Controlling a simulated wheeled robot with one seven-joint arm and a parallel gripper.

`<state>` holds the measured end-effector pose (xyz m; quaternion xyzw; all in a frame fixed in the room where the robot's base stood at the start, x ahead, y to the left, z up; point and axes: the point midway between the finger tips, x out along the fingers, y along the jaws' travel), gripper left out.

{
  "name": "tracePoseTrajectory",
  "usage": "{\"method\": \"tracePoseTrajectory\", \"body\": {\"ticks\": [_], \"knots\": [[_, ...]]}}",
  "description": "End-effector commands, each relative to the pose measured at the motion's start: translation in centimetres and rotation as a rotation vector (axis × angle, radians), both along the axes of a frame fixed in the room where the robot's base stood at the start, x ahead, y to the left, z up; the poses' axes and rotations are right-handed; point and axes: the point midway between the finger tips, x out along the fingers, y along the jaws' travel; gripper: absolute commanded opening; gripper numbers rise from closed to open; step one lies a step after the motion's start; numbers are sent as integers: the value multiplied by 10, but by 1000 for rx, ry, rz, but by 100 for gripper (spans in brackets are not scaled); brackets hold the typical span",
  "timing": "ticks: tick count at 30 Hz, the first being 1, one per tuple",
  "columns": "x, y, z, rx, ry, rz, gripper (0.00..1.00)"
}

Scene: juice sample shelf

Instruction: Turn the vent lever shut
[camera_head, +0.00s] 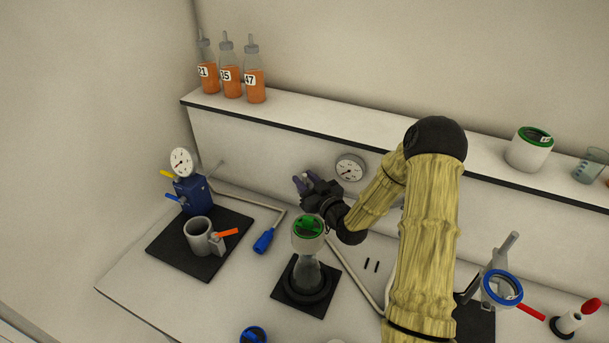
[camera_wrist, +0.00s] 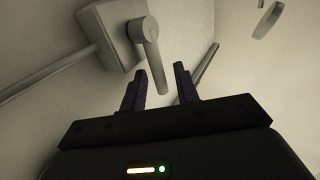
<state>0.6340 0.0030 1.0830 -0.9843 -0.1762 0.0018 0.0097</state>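In the wrist view a grey lever (camera_wrist: 149,52) hangs from a light grey box (camera_wrist: 108,32) with a pipe running into it. I take this to be the vent lever; no label shows. My gripper (camera_wrist: 159,84) is open, its two dark purple fingers apart. The lever's lower end appears between the fingers in the picture; whether either finger touches it I cannot tell. In the head view my gripper (camera_head: 300,181) is near the shelf's front wall, left of a round gauge (camera_head: 350,168). I cannot make out the lever there.
A flask with a green-and-white top (camera_head: 308,228) stands close below my gripper. At left is a blue gauge unit (camera_head: 192,194) with yellow and blue levers, and a grey cup (camera_head: 197,232) with an orange handle. Orange bottles (camera_head: 231,82) stand on the shelf (camera_head: 300,118).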

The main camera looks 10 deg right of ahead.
Motion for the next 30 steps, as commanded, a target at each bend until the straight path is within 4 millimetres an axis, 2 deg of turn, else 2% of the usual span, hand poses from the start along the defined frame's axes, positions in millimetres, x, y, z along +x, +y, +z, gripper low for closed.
{"method": "tracePoseTrajectory", "body": {"ticks": [4, 11, 16, 24, 30], "knots": [[8, 3, 0, 0, 1, -1, 31], [8, 3, 0, 0, 1, -1, 31], [8, 3, 0, 0, 0, -1, 0], [8, 4, -1, 2, -2, 1, 0], [6, 14, -4, 32, -24, 19, 0]]}}
